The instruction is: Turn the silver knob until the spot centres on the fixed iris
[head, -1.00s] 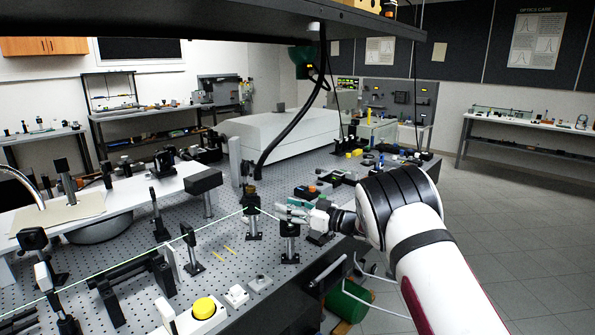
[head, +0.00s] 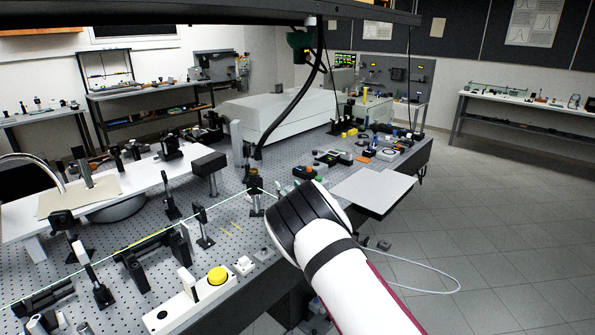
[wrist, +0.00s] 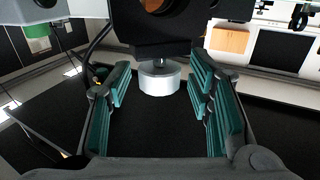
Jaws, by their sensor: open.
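In the wrist view a short silver knob (wrist: 160,78) hangs on a thin stem below a dark mount (wrist: 155,40). My gripper (wrist: 160,92) is open, with teal ribbed pads on either side of the knob. Gaps show between the knob and both pads, so I see no contact. In the head view my arm hides the gripper and knob. A thin green beam (head: 110,261) crosses the optical table past several post-mounted optics, including one dark mount (head: 200,214). I cannot tell which is the fixed iris, and the spot is not discernible.
The perforated table (head: 225,185) carries many posts. A yellow button (head: 217,276) sits on a white box near the front edge. A pale flat panel (head: 372,190) lies right of my arm. A black cable (head: 295,115) hangs from the overhead shelf. Open floor (head: 500,230) lies at right.

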